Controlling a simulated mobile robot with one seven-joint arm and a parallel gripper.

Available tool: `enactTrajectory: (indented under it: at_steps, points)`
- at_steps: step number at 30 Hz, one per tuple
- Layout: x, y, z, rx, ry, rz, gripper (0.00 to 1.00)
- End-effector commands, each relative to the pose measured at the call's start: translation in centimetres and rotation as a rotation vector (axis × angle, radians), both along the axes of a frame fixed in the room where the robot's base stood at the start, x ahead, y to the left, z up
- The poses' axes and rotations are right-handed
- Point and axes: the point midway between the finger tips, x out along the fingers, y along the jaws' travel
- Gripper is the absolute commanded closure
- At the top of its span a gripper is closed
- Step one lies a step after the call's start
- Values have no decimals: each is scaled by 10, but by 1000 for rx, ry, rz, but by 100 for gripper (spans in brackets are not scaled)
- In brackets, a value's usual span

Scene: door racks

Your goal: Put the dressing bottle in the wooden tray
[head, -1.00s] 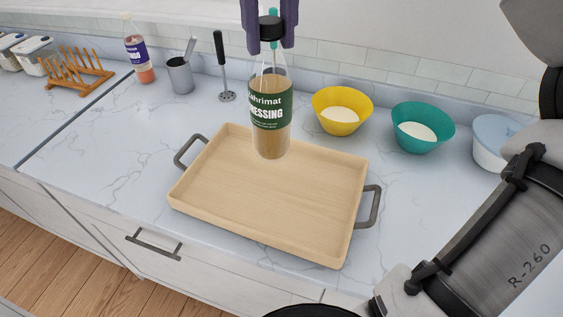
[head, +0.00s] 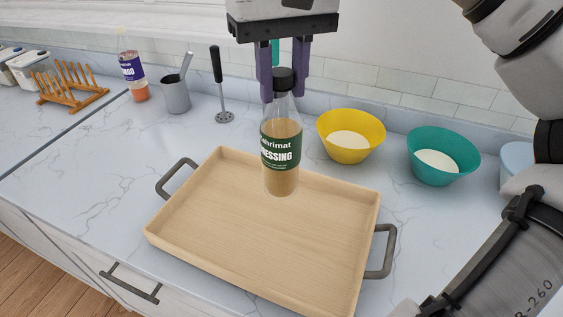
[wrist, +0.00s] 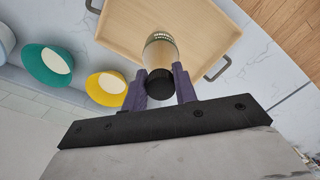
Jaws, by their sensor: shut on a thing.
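The dressing bottle (head: 281,148) is upright, with a green label and a black cap. My gripper (head: 284,92) is shut on its cap end from above, with purple fingers on either side. The wooden tray (head: 250,237) lies on the counter below, empty, with a grey handle at each end. The bottle is over the back part of the tray; I cannot tell for sure whether its base touches the floor of the tray. The wrist view shows the bottle (wrist: 160,55) between the fingers (wrist: 160,92) and the tray (wrist: 120,25) beyond it.
A yellow bowl (head: 350,142) and a teal bowl (head: 442,165) stand behind and right of the tray. A masher (head: 219,90), a grey cup (head: 174,95), a mango bottle (head: 132,70) and a wooden rack (head: 70,85) stand at the back left. The counter left of the tray is clear.

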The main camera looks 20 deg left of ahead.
Motion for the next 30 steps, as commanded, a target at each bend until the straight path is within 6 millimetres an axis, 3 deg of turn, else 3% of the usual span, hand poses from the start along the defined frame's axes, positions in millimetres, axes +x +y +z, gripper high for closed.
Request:
enactTrajectory:
  at_steps: [3,9,22,30]
  points:
    - [-1,0,-29,3,4,6,100]
    - [0,0,-64,2,2,2,100]
    - [0,0,-108,2,1,1,100]
    - [0,0,-113,1,-2,0,100]
